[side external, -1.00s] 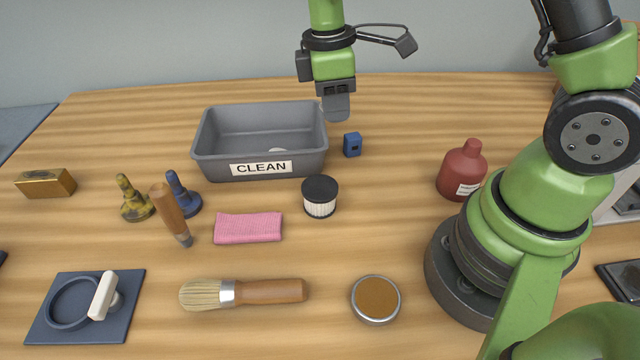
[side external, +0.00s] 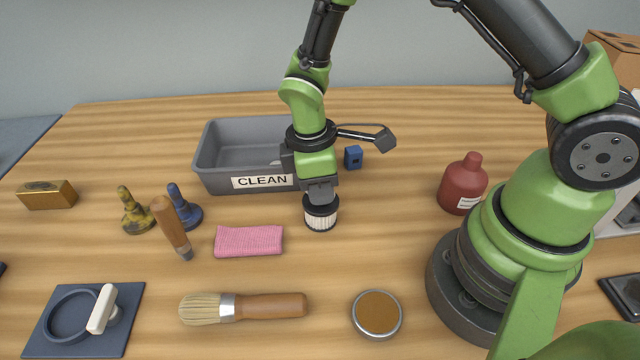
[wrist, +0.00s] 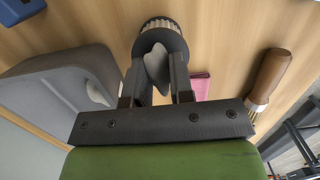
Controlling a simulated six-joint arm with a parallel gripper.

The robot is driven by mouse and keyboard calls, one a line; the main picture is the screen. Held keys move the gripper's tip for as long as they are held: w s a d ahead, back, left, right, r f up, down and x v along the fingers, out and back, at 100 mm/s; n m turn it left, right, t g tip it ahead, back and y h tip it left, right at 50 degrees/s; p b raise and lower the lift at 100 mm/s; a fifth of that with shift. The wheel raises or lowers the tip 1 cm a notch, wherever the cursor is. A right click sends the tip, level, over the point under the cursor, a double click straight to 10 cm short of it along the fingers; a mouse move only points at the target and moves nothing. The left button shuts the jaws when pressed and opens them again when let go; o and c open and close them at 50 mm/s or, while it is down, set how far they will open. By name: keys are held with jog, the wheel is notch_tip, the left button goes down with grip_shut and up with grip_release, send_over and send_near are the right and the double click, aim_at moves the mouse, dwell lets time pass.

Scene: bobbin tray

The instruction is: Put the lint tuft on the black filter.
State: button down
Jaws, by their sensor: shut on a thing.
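The black filter (side external: 321,221) stands upright on the table, with a black top and white pleated side. It also shows in the wrist view (wrist: 160,26). My gripper (side external: 320,194) is right over the filter's top, pointing down. In the wrist view my gripper (wrist: 158,68) is shut on a pale grey lint tuft (wrist: 157,66), which sits between the fingers in front of the filter's dark top. I cannot tell whether the tuft touches the top. In the side view the tuft is hidden by the fingers.
The grey CLEAN bin (side external: 215,178) stands just behind and left, with a pale piece (wrist: 98,92) inside. A pink cloth (side external: 248,241) lies left of the filter. A blue block (side external: 353,157) and red bottle (side external: 462,185) are to the right. A brush (side external: 265,307) and round tin (side external: 377,313) lie in front.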

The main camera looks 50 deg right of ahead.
jog(key=shift+f, duration=0.2)
jog(key=c, duration=1)
grip_release()
notch_tip(320, 180, up, 11)
jog(key=w, duration=0.1)
jog(key=s+d+r+m+t+y, duration=0.2)
jog(key=s+r+m+t, duration=0.6)
jog(key=s+r+m, duration=0.5)
jog(key=shift+s+d+r+y, duration=0.15)
jog(key=shift+s+r+y, duration=0.45)
jog(key=shift+r, duration=0.3)
